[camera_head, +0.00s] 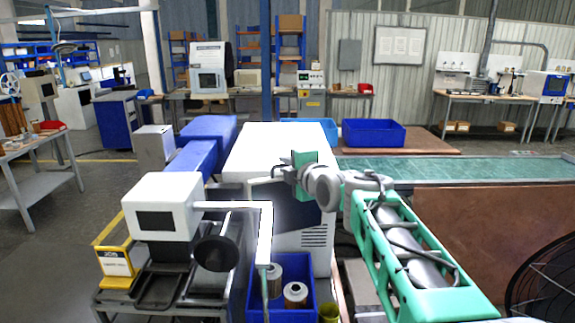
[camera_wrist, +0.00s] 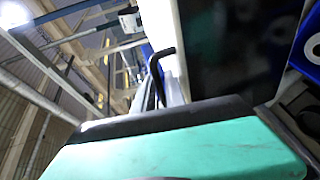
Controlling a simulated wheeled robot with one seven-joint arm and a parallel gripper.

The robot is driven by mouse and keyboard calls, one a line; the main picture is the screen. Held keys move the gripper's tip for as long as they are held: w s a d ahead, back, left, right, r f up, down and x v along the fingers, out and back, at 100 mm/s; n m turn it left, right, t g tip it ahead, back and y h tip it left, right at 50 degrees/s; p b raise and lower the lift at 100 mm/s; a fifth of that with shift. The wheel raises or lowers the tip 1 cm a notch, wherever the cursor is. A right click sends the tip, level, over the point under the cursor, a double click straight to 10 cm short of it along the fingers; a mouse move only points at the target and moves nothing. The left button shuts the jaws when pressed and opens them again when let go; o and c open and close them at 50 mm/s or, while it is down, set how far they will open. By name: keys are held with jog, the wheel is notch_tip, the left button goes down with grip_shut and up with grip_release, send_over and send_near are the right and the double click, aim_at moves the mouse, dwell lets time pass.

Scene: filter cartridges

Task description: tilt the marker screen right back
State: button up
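A dark panel that looks like the marker screen (camera_head: 297,214) shows at the front of the white cabinet (camera_head: 262,145), partly hidden behind my gripper and arm. In the wrist view a large dark glossy panel with a pale edge (camera_wrist: 235,45) fills the upper right, close to my gripper. My gripper (camera_head: 278,172) is in front of the cabinet, above the panel, pointing left. Its green and black body fills the bottom of the wrist view. A bent black bar (camera_wrist: 158,70) rises just beyond it. I cannot tell whether the fingers touch anything or how far apart they are.
A white boxed head with a dark window (camera_head: 160,218) stands left, its pale arm (camera_head: 265,235) reaching right. A blue bin (camera_head: 308,312) with metal cartridges (camera_head: 295,294) sits below. A yellow stand (camera_head: 116,262) is at left. A green conveyor (camera_head: 430,168) runs along the right.

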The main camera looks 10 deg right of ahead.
grip_shut()
dwell(1.1)
